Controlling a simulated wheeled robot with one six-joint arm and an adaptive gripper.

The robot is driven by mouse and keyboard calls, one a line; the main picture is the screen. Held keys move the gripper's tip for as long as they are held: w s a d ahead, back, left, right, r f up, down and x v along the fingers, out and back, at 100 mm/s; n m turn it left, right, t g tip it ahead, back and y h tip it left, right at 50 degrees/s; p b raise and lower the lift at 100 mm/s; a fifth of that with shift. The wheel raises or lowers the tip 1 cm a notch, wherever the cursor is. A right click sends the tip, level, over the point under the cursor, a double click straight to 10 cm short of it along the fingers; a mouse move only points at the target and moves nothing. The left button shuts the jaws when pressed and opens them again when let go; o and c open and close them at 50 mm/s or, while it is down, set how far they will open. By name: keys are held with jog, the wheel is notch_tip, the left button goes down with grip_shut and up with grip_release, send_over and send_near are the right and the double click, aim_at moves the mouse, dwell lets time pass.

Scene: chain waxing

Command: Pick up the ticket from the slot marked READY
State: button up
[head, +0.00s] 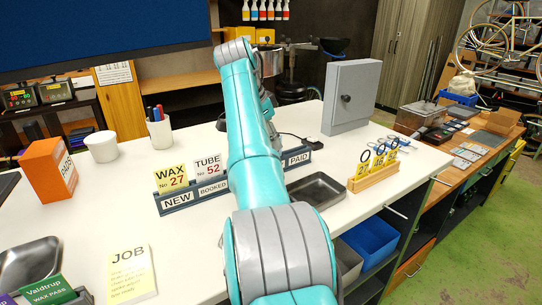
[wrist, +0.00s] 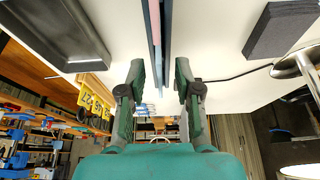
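The dark ticket rack (head: 178,203) stands on the white bench in the head view. Its labels NEW, BOOKED and PAID show; my arm covers the stretch between BOOKED and PAID, and no READY label is visible. A yellow ticket "WAX No 27" (head: 171,178) stands at NEW and a pale ticket "TUBE No 52" (head: 208,166) at BOOKED. In the wrist view the rack (wrist: 167,30) is a narrow dark strip with thin pink (wrist: 155,28) and pale blue edges inside, probably tickets. My gripper (wrist: 158,76) is open, its fingers on either side of the rack's line, with nothing visibly held.
A metal tray (head: 318,189) and a wooden holder with numbered yellow tags (head: 374,178) lie right of the rack. A grey box (head: 350,96) stands behind. A pen cup (head: 159,132), white cup (head: 101,147) and orange box (head: 48,170) are left. A yellow JOB pad (head: 131,275) lies in front.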

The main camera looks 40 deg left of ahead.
jog(key=x, duration=0.3)
jog(key=shift+s, duration=0.1)
grip_shut()
